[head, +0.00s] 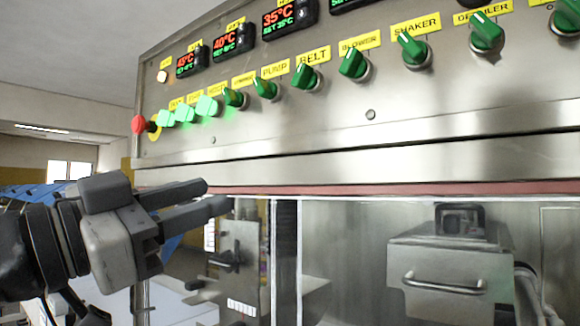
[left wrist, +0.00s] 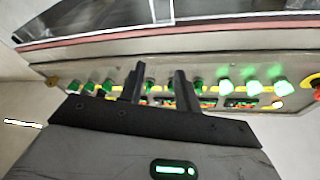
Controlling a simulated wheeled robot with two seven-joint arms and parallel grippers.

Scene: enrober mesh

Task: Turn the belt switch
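The belt switch (head: 306,77) is a dark green knob under the yellow BELT label (head: 313,55) on the steel control panel, in the head view. It is unlit. My left gripper (head: 214,196) is below and left of it, apart from the panel, with its two fingers parallel and nothing between them. In the left wrist view the fingers (left wrist: 159,70) stand apart in front of the row of knobs. A green knob (left wrist: 150,85) shows between them, but I cannot tell which one. My right gripper is not in view.
Pump (head: 266,88) and blower (head: 353,63) knobs flank the belt switch closely. Several knobs at the left glow green, such as this one (head: 207,105). A red button (head: 138,124) sits at the panel's left end. A steel box with a handle (head: 450,275) stands below the panel.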

